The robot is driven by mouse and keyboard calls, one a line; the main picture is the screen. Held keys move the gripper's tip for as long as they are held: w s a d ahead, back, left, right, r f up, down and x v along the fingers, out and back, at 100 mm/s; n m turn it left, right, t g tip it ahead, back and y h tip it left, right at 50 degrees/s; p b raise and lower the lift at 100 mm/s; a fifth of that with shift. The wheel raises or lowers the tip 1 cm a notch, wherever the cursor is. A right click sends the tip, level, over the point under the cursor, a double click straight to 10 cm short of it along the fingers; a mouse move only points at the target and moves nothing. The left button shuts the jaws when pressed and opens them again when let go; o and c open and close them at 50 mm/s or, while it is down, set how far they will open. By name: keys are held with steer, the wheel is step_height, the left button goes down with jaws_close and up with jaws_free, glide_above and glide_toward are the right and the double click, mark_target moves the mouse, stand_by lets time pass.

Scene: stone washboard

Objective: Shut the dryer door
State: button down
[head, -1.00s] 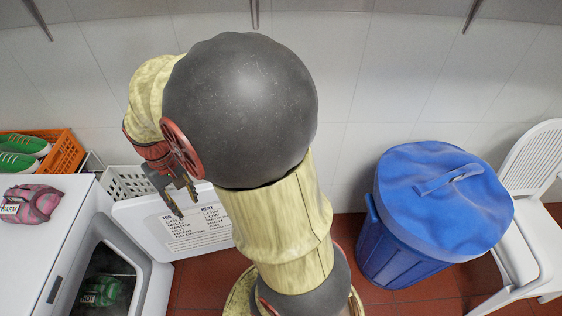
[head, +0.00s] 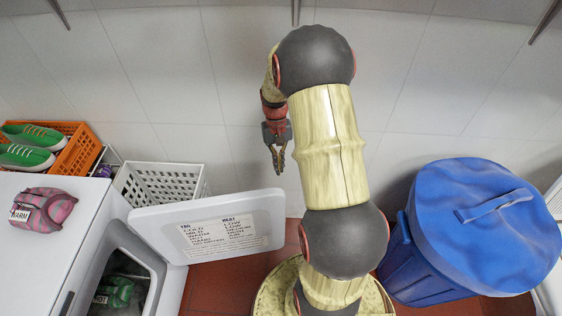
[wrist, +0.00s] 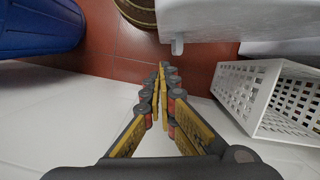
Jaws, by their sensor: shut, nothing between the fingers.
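The white dryer (head: 110,240) stands at the left, its dark opening uncovered. Its door (head: 262,202) hangs wide open to the right, with a printed TAG/HEAT label on the face toward the head camera. My gripper (head: 278,172) points down near the door's free right end, appearing behind its upper edge and apart from it. In the wrist view my gripper (wrist: 162,68) is shut and empty, its fingertips together. A white panel, seemingly the door (wrist: 205,18), lies beyond the tips there, with a small grey piece on its edge.
A green item (head: 116,292) tagged HOT lies in the dryer. A pink item (head: 42,207) tagged WARM lies on top. A white basket (head: 160,182) stands behind the door, beside an orange crate (head: 75,150) with green shoes. A blue bin (head: 470,235) stands right. Wall tiles lie close behind.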

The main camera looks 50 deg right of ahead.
steer(key=s+a+f+b, duration=0.3)
steer(key=s+f, duration=0.1)
steer(key=shift+f, duration=0.3)
steer(key=shift+s+a, duration=0.1)
